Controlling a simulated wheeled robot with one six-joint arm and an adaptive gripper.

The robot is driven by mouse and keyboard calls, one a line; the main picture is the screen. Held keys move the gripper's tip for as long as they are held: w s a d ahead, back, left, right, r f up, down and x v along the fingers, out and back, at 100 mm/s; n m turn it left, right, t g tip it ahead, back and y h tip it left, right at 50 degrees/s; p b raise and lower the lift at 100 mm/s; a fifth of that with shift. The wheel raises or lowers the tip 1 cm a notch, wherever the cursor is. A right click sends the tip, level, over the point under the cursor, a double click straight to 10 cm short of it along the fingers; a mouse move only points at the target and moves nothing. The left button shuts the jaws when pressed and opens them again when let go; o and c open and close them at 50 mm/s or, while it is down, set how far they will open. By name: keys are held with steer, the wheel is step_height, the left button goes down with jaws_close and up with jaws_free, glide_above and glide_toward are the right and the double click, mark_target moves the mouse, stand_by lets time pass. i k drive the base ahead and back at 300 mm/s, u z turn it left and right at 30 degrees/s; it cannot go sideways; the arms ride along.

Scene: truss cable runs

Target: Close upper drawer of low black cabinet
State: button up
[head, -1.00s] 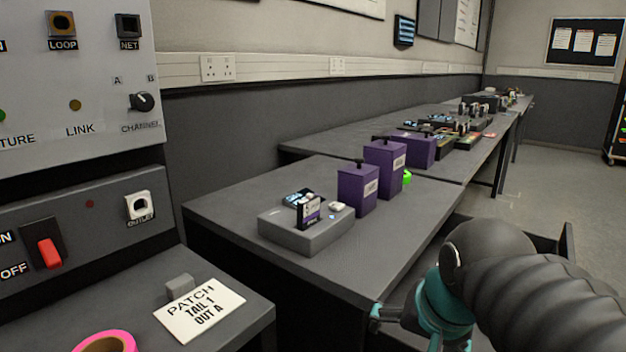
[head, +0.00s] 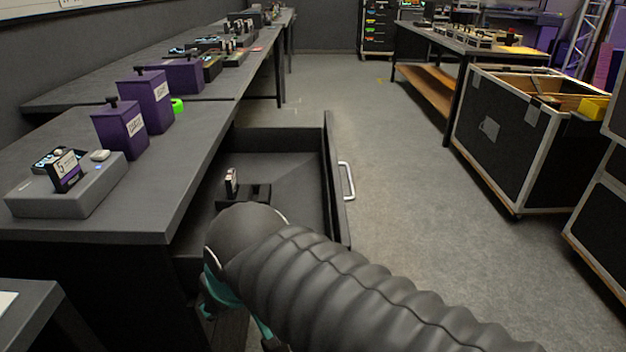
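The upper drawer (head: 300,175) of the low black cabinet (head: 95,285) is pulled well out to the right, under the grey top. Its front panel (head: 337,190) carries a pale bar handle (head: 347,181) on the outer face. A small dark block with a light label (head: 232,183) and a flat dark piece lie inside the drawer. My gripper (head: 238,318) is low in the head view, near the cabinet's side and the near end of the drawer. My own arm covers much of it, so its fingers' opening and any contact cannot be told.
Purple boxes (head: 118,128) and a grey device (head: 68,187) stand on the cabinet top. The floor (head: 395,190) right of the drawer is clear. A black flight case (head: 520,140) stands farther right.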

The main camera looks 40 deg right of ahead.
mark_target(293, 171)
steer(key=u, duration=1.1)
steer(key=k, duration=1.35)
steer(key=z, duration=1.5)
steer(key=i, duration=0.95)
steer(key=z, duration=0.05)
steer(key=k, duration=0.45)
steer(key=z, duration=0.9)
steer(key=i, duration=0.6)
steer(key=u, duration=0.6)
